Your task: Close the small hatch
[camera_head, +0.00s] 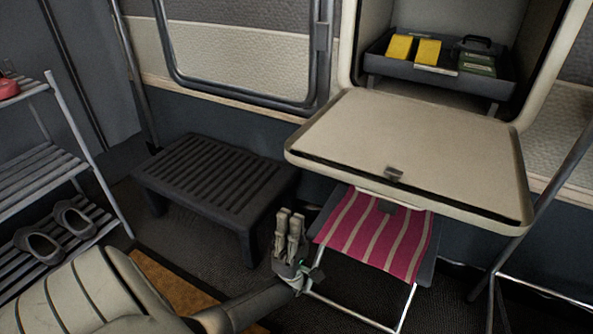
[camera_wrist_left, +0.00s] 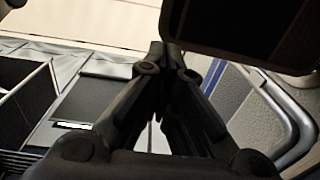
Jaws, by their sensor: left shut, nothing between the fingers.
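The small hatch door (camera_head: 415,150) is a beige panel hinged at its lower edge. It is folded down and lies open, roughly level, in front of the lit compartment. A small dark latch (camera_head: 394,174) sits near its front edge. My left gripper (camera_head: 289,214) is shut and empty, with its fingers pointing up. It is below and to the left of the panel's front left corner, apart from it. In the left wrist view my left gripper (camera_wrist_left: 165,50) has its fingertips together. A dark panel edge shows at the top right there; I cannot tell what it is. My right gripper is out of view.
A black tray (camera_head: 435,74) with yellow boxes (camera_head: 413,48) and a dark case stands in the compartment. A pink striped stool (camera_head: 375,235) is under the panel. A black slatted step (camera_head: 215,180) stands left. A shoe rack (camera_head: 40,175) is at the far left.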

